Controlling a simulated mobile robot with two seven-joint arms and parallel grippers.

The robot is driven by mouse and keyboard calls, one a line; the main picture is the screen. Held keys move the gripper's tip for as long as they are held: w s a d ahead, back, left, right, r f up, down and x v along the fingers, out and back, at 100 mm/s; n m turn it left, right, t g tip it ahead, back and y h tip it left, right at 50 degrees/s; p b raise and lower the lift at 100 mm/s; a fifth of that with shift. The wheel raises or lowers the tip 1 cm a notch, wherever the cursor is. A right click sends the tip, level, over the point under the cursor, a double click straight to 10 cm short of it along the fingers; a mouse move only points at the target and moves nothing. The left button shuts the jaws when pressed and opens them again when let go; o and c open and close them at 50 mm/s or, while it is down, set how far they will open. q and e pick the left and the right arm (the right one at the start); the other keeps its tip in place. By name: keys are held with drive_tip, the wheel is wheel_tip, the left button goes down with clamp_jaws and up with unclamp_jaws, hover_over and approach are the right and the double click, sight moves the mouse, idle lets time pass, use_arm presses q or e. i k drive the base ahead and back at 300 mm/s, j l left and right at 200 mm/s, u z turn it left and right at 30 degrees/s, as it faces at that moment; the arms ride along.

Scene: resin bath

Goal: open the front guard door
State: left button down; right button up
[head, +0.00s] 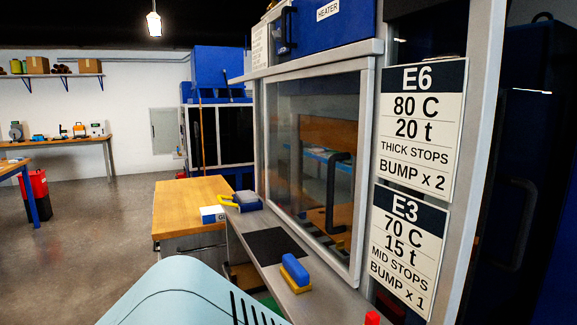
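The front guard door (288,130) is a clear panel in a light grey frame on the front of the machine, right of centre. It appears shut, flush with the machine front. A black upright bar handle (331,190) is on the right part of the door. Through the panel I see a dim interior with brownish and dark parts. Neither of my grippers is in view.
A grey ledge (318,302) runs below the door, with a blue and yellow block (295,272) and a dark mat (273,243) on it. Signs E6 (420,125) and E3 (410,245) are right of the door. A wooden-topped bench (185,200) stands left. Open floor lies farther left.

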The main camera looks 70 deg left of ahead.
sight(352, 275)
drive_tip(key=u, duration=2.35)
drive_tip(key=j+z, duration=0.25)
drive_tip(key=z, duration=0.2)
drive_tip(key=j+z, duration=0.2)
drive_tip(key=z, duration=0.2)
drive_tip(key=k+j+z, duration=0.15)
drive_tip(key=z, duration=0.3)
